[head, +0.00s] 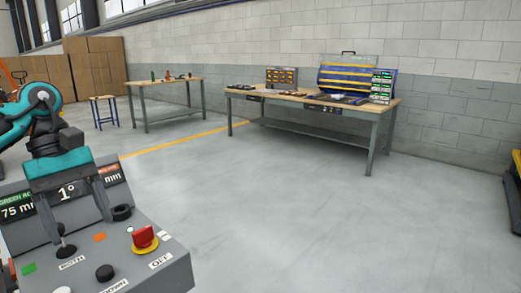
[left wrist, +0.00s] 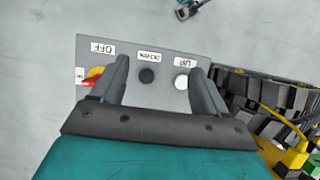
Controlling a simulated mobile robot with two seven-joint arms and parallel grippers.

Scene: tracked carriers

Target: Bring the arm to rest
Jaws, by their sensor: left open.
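My left gripper (head: 82,228), teal with two dark grey fingers, hangs over a grey control panel (head: 178,270) at the lower left of the head view. In the left wrist view, my left gripper (left wrist: 160,66) is open with nothing between its fingers. The panel (left wrist: 143,48) lies beyond and between the fingers, with OFF, DOWN and UP labels. A red emergency button (head: 144,237) on a yellow ring stands on the panel, right of the gripper. A black button (head: 105,272) is in front. I cannot tell whether the fingers touch the panel. My right gripper is not clearly seen.
A tracked carrier (left wrist: 265,95) with dark tracks stands beside the panel. A workbench (head: 270,97) with tool racks and a smaller table (head: 160,83) stand by the wall. A stool (head: 103,98) is left of them. The floor (head: 270,200) right of the panel is clear.

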